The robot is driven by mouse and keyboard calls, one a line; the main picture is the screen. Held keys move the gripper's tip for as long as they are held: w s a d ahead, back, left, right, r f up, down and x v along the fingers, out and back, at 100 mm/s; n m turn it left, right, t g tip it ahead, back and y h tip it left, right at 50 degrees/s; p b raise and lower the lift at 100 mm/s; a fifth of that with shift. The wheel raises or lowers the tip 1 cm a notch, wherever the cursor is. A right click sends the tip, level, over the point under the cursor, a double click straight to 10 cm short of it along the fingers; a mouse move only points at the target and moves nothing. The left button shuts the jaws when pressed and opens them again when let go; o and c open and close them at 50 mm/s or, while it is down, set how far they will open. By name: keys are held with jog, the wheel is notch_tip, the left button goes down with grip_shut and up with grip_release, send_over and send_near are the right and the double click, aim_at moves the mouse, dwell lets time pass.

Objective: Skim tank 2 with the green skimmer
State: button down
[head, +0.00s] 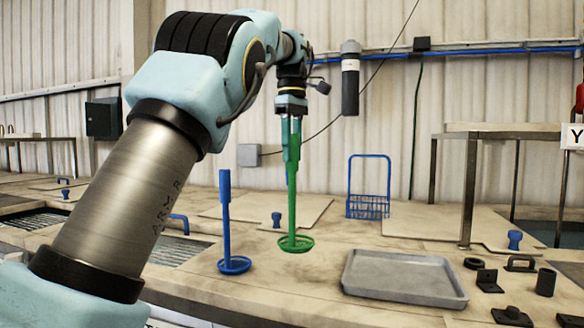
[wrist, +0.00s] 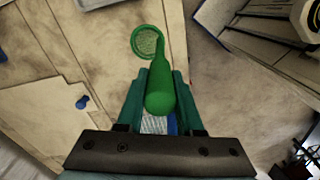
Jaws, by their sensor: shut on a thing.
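The green skimmer (head: 292,205) is upright in the head view, its round mesh head (head: 295,243) low over the bench top. I cannot tell whether the head touches the bench. My gripper (head: 291,145) points down and is shut on the upper handle. In the wrist view the green skimmer (wrist: 160,85) sits between the two teal fingers of my gripper (wrist: 157,95), its ring beyond them. A blue skimmer (head: 225,215) stands upright to its left. Open tanks with dark grated interiors (head: 180,249) show at the left, partly behind my arm. No tank number is readable.
A grey tray (head: 405,278) lies at front right, with several black fittings (head: 487,281) beside it. A blue wire basket (head: 368,205) stands behind. Flat lids with blue knobs (head: 276,219) cover parts of the bench. A raised table (head: 500,130) stands at right.

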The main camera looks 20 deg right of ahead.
jog(key=shift+r+p, duration=0.35)
jog(key=shift+r, duration=0.2)
jog(key=shift+s+a+f+b, duration=0.15)
jog(key=shift+s+a+b, duration=0.1)
jog(key=shift+b, duration=0.25)
jog(key=s+a+b, duration=1.2)
jog(key=s+a, duration=0.4)
jog(key=s, duration=0.2)
jog(key=shift+a+b, duration=0.3)
jog(key=shift+a, duration=0.05)
